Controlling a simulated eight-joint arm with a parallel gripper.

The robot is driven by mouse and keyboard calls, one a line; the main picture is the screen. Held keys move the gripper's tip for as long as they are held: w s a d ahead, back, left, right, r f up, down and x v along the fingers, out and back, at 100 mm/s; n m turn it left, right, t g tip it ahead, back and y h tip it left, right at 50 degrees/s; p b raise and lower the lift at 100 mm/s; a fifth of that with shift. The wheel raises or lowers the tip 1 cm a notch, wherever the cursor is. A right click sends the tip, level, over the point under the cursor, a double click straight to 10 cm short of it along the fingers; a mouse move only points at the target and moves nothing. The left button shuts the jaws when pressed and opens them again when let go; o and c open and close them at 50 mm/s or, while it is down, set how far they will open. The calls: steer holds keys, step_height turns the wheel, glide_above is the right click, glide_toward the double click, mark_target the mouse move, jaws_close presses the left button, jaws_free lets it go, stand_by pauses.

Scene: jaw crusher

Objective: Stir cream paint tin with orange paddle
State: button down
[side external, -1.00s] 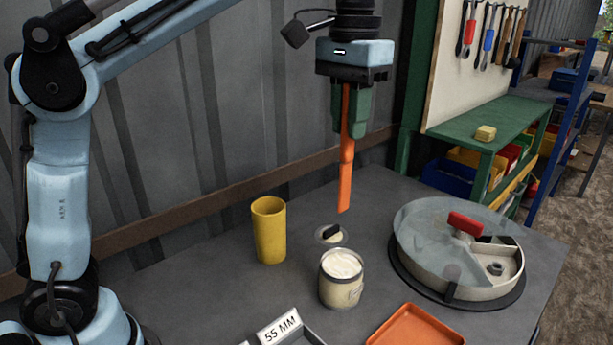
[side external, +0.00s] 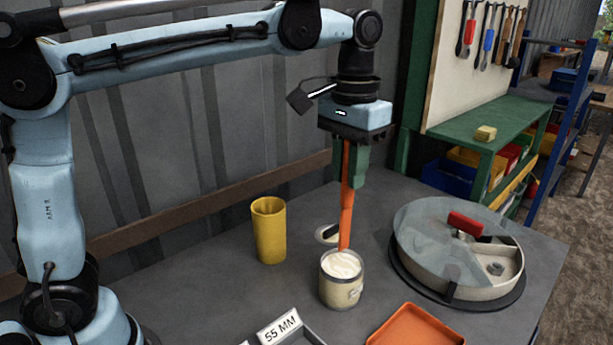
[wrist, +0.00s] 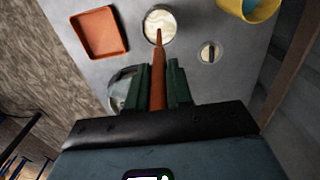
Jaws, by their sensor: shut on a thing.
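The cream paint tin (side external: 341,290) stands open and upright on the grey table, full of pale cream paint; in the wrist view it is at the top middle (wrist: 160,22). My gripper (side external: 350,168) has green fingers shut on the orange paddle (side external: 346,205), which hangs down nearly vertical. The paddle's lower end is at the far side of the tin's mouth in the side view.
A yellow cup (side external: 268,232) stands left of the tin. A small disc with a black handle (side external: 328,236) lies behind the tin. A round divided container with a clear cover and red handle (side external: 465,222) is at right. An orange tray (side external: 415,328) and a "55 MM" tray (side external: 282,327) are in front.

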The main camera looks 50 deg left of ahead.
mark_target(347, 206)
steer(key=shift+f, duration=4.6)
steer(key=shift+w, duration=0.2)
